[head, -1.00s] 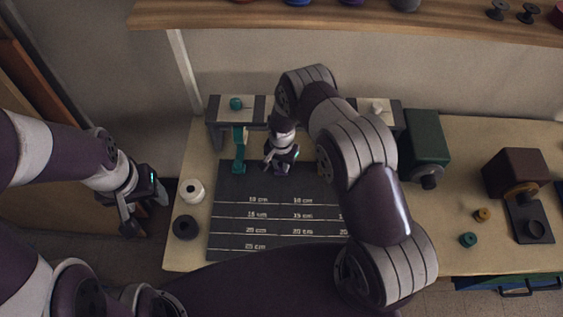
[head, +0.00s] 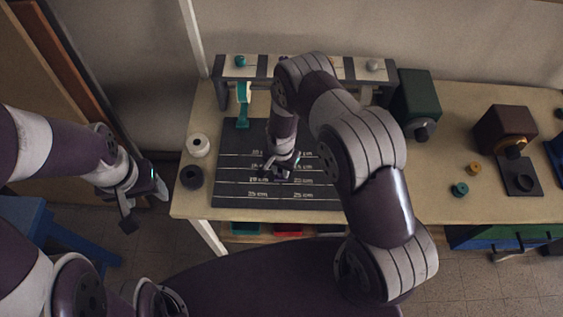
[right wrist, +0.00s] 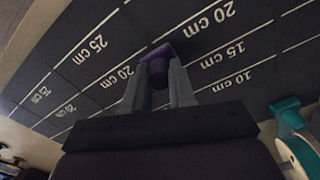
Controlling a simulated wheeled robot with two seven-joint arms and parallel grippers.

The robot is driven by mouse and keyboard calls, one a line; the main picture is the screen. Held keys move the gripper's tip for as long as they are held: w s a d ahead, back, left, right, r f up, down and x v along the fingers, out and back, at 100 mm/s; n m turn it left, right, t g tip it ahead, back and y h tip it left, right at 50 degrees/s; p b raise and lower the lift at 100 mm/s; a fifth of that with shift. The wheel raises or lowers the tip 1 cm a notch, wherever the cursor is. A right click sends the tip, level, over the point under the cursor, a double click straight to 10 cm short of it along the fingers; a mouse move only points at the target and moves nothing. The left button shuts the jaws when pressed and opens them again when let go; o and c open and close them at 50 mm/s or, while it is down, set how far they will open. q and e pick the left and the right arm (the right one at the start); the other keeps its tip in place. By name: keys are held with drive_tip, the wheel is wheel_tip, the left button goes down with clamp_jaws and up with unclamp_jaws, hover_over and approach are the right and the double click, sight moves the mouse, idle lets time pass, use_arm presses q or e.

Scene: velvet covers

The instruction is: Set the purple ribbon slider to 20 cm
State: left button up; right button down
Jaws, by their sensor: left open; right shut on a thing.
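The purple ribbon slider (right wrist: 158,66) sits between the fingers of my right gripper (right wrist: 160,88), which is shut on it. It lies over the dark measuring board (head: 225,160), between two 20 cm labels; I cannot tell whether it is exactly on the line. In the head view my right gripper (head: 280,172) is low over the board's lower middle and hides the slider. The purple ribbon is hidden behind my right arm. My left gripper (head: 146,207) is open and empty, left of the table and away from the board.
A teal ribbon (head: 243,100) hangs from the rack (head: 222,92) onto the board's upper left. A white roll (head: 198,145) and a black roll (head: 191,177) lie left of the board. A green box (head: 416,97) and a brown box (head: 503,130) stand at right.

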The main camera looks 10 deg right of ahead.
sight(281, 171)
drive_tip(key=shift+s+a+r, duration=0.2)
drive_tip(key=shift+s, duration=0.05)
use_arm(q)
drive_tip(key=shift+s, duration=0.2)
use_arm(e)
drive_tip(key=shift+w, duration=0.1)
drive_tip(key=c, duration=1.2)
unclamp_jaws()
drive_tip(key=shift+o, duration=1.4)
use_arm(q)
drive_tip(key=shift+s+a+r, duration=0.1)
drive_tip(key=shift+s, duration=0.05)
use_arm(e)
drive_tip(key=shift+s, duration=0.2)
use_arm(q)
wheel_tip(281, 171, down, 3)
drive_tip(key=b, duration=0.2)
drive_tip(key=shift+r+b, duration=0.1)
drive_tip(key=shift+b, duration=0.3)
use_arm(e)
wheel_tip(281, 171, up, 13)
drive_tip(key=shift+f, duration=0.2)
